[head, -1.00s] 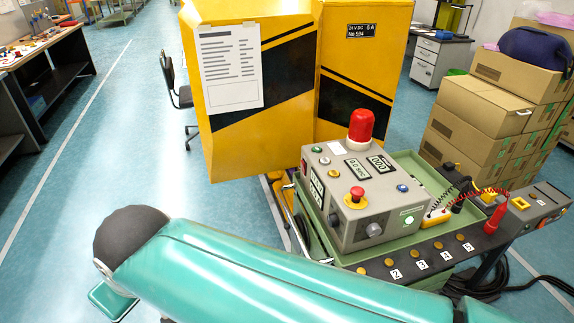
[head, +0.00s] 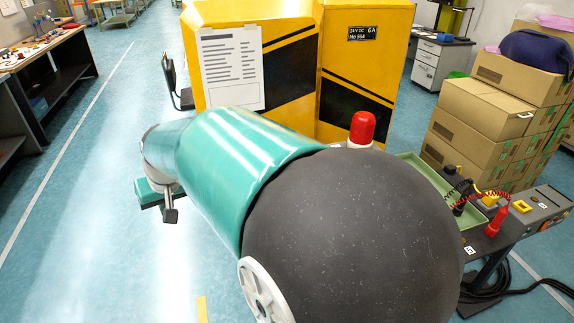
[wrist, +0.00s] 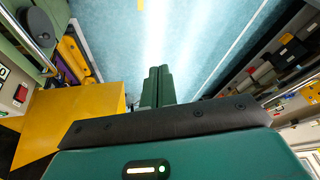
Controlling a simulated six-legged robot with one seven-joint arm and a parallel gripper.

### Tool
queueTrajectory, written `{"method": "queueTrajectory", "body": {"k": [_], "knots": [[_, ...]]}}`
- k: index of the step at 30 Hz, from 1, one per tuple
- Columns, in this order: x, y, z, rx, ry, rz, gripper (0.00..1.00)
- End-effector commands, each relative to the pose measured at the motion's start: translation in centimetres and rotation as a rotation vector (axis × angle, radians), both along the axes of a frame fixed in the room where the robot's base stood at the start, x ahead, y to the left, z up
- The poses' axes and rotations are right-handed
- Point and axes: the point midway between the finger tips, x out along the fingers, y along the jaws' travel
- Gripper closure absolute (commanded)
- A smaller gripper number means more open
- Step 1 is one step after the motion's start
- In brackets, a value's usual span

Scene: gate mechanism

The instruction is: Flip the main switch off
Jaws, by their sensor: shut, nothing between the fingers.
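In the wrist view, a grey control box (wrist: 12,72) shows at the left edge, partly cut off. A small red switch-like part (wrist: 21,93) sits on its side; I cannot tell for sure that it is the main switch. My gripper (wrist: 158,72) is shut and empty, its green fingers together over open floor, to the right of the box and apart from it. In the head view my gripper (head: 168,202) hangs at the left of the yellow cabinet. There, my arm hides the control box; only the red beacon (head: 362,127) above it shows.
The yellow cabinet (head: 225,22) stands behind my arm, and its yellow side (wrist: 75,112) shows left of my gripper. A bench with red and yellow leads (head: 497,222) is at the right, by stacked cardboard boxes (head: 480,110). The blue floor (head: 90,190) at the left is clear.

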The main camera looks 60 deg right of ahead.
Motion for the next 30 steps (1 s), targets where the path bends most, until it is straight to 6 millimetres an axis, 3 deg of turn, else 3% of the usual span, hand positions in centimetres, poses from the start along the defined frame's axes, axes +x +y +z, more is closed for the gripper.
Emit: {"method": "queueTrajectory", "body": {"k": [1,8,18,21,24,30], "knots": [[0.8,-2.8,-1.2,-0.006,0.019,-0.054,1.00],[2.0,-15.1,-5.6,-0.089,0.079,-0.265,1.00],[-1.7,-32.8,-11.1,-0.337,0.209,-0.497,1.00],[-3.0,-36.7,-12.0,-0.417,0.248,-0.531,1.00],[-4.0,-39.3,-12.4,-0.479,0.276,-0.548,1.00],[-4.7,-41.2,-12.5,-0.524,0.296,-0.556,1.00]]}}
